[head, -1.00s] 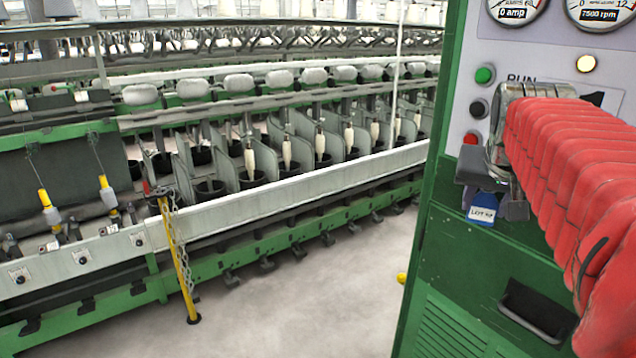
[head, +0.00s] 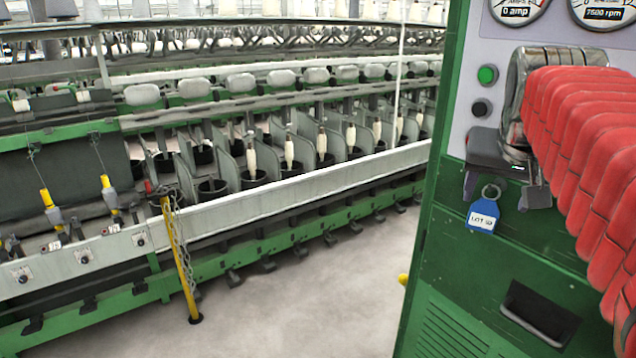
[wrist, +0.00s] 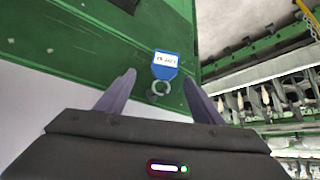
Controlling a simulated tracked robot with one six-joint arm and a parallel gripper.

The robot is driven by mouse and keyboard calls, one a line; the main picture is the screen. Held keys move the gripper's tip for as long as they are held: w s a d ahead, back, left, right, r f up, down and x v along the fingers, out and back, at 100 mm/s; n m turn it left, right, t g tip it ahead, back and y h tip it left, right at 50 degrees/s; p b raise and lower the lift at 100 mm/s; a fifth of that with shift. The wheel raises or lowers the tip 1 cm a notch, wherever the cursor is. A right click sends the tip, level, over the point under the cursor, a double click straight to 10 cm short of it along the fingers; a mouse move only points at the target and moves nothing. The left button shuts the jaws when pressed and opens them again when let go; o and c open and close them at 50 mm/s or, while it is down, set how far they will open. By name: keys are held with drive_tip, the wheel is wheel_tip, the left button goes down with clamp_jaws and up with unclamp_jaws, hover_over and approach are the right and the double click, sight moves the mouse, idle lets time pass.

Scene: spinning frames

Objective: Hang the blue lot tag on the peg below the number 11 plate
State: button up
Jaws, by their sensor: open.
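The blue lot tag (head: 482,217) has a white label and a metal ring at its top. It hangs ring up against the green machine front in the head view. In the wrist view, the tag (wrist: 165,66) shows between my fingertips with its ring nearer to me. My gripper (head: 502,192) is open, its fingers apart on both sides of the ring. The gripper (wrist: 160,77) also shows open in the wrist view, with clear gaps beside the tag. What bears the ring is too small to make out. No number 11 plate can be made out.
The green cabinet (head: 450,265) fills the right side, with a dark recessed handle (head: 540,315) below the tag. Gauges and buttons sit above. A yellow post (head: 180,260) with a chain stands at the spinning frame. The pale floor between is clear.

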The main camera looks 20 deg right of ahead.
drive_tip(key=v, duration=0.9)
drive_tip(key=shift+w+a, duration=0.15)
drive_tip(key=w+a+f+n+y, duration=0.1)
drive_tip(key=a+f+n, duration=0.15)
drive_tip(key=f, duration=0.55)
drive_tip(key=w+a+f+n+y, duration=0.1)
drive_tip(key=a+f, duration=0.3)
drive_tip(key=f, duration=0.3)
drive_tip(key=s+a+f+n+y, duration=0.1)
drive_tip(key=s+a+f+n, duration=0.1)
drive_tip(key=a+f, duration=0.4)
drive_tip(key=s+a+f+n+y, duration=0.2)
drive_tip(key=s+a+f, duration=0.1)
drive_tip(key=a+f, duration=0.4)
drive_tip(key=a, duration=0.3)
drive_tip(key=shift+s+f+n, duration=0.2)
drive_tip(key=shift+f+n, duration=0.15)
